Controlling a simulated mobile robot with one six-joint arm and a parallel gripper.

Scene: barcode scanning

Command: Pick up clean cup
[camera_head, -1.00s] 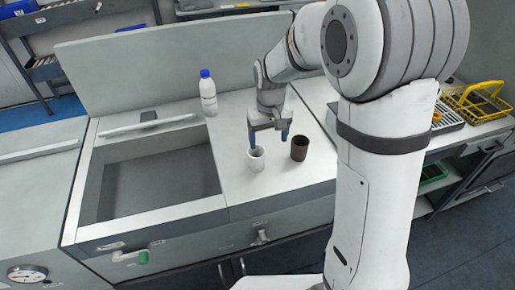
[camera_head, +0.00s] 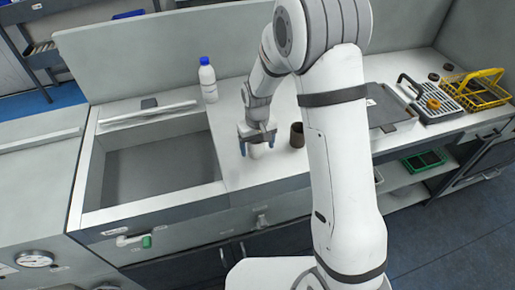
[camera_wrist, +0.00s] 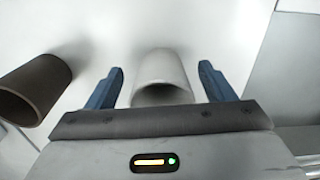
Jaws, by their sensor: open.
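The clean white cup (camera_head: 257,151) stands on the white counter beside the sink, partly hidden by my gripper in the head view. In the wrist view the cup (camera_wrist: 163,75) is between the two blue fingers, with a gap on each side. My gripper (camera_head: 257,145) is open around the cup and points down; it also shows in the wrist view (camera_wrist: 162,85). A brown cup (camera_head: 297,135) stands just right of the white one, and in the wrist view the brown cup (camera_wrist: 38,88) is at the left, outside the fingers.
An empty sink basin (camera_head: 160,168) lies to the left. A white bottle with a blue cap (camera_head: 208,82) stands behind, near the back wall. A yellow basket (camera_head: 478,90) and a grey rack (camera_head: 430,98) are at the far right.

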